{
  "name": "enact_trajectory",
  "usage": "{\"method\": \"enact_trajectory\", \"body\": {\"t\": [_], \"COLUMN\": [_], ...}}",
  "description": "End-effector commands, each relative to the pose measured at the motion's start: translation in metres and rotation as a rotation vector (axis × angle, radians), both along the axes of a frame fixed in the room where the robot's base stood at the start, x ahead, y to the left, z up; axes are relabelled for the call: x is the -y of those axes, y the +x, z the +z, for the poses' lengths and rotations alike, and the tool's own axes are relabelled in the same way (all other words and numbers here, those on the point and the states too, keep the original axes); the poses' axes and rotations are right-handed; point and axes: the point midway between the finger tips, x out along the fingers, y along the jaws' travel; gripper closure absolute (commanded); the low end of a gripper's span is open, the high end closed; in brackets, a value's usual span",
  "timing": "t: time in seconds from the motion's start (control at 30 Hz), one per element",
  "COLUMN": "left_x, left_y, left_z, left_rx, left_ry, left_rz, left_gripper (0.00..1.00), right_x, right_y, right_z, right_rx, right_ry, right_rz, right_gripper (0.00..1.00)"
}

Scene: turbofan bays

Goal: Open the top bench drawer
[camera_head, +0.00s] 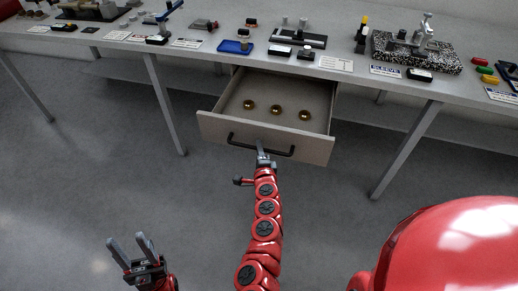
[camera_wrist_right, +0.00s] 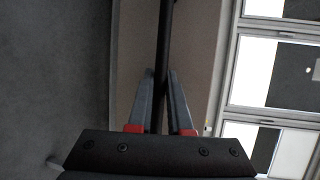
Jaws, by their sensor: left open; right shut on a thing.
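The top bench drawer (camera_head: 311,148) is pulled out from under the bench, and its inside shows in the head view. Several small brass-coloured round parts (camera_head: 276,110) lie on its floor. A dark bar handle (camera_head: 277,150) runs across its front. My right gripper (camera_head: 262,156) is shut on the handle near its middle. In the right wrist view the handle (camera_wrist_right: 165,45) runs between the two fingers of the right gripper (camera_wrist_right: 161,90). My left gripper (camera_head: 132,245) is open and empty, low at the left over the floor, away from the drawer.
The grey bench top (camera_head: 210,65) carries tools, fixtures and labels. A blue tray (camera_head: 235,47) stands above the drawer, and a speckled block (camera_head: 415,52) sits to the right. Bench legs (camera_head: 165,105) stand on both sides of the drawer. The floor (camera_head: 70,170) at left is clear.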

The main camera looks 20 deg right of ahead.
Motion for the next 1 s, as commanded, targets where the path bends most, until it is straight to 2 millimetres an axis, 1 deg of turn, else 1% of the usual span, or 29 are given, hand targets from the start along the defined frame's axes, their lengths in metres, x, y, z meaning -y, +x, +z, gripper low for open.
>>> {"method": "enact_trajectory", "body": {"t": [0.1,0.13,0.27,0.3,0.53,0.67,0.77,0.83,1.0], "left_x": [0.0,0.0,0.0,0.0,0.0,0.0,0.0,0.0,0.0], "left_y": [0.0,0.0,0.0,0.0,0.0,0.0,0.0,0.0,0.0], "left_z": [0.0,0.0,0.0,0.0,0.0,0.0,-0.001,-0.001,-0.001], "left_rx": [0.0,0.0,0.0,0.0,0.0,0.0,0.0,0.0,0.0], "left_ry": [0.0,0.0,0.0,0.0,0.0,0.0,0.0,0.0,0.0], "left_rz": [0.0,0.0,0.0,0.0,0.0,0.0,0.0,0.0,0.0], "left_gripper": [0.5,0.5,0.5,0.5,0.5,0.5,0.5,0.5,0.5], "right_x": [-0.001,-0.001,0.0,0.0,0.0,-0.002,-0.005,-0.007,-0.012], "right_y": [0.0,0.0,0.0,0.0,0.0,-0.004,-0.014,-0.025,-0.059], "right_z": [0.0,0.0,0.0,0.0,0.0,0.0,0.003,0.004,0.011], "right_rx": [0.0,0.0,0.0,0.0,0.0,0.0,0.002,0.001,-0.001], "right_ry": [0.001,0.001,0.0,0.0,0.0,0.001,0.002,0.001,0.001], "right_rz": [0.001,0.001,0.001,0.001,0.0,0.002,0.002,0.003,0.0], "right_gripper": [1.0,0.77,0.54,0.53,0.53,0.53,0.53,0.53,0.53]}}
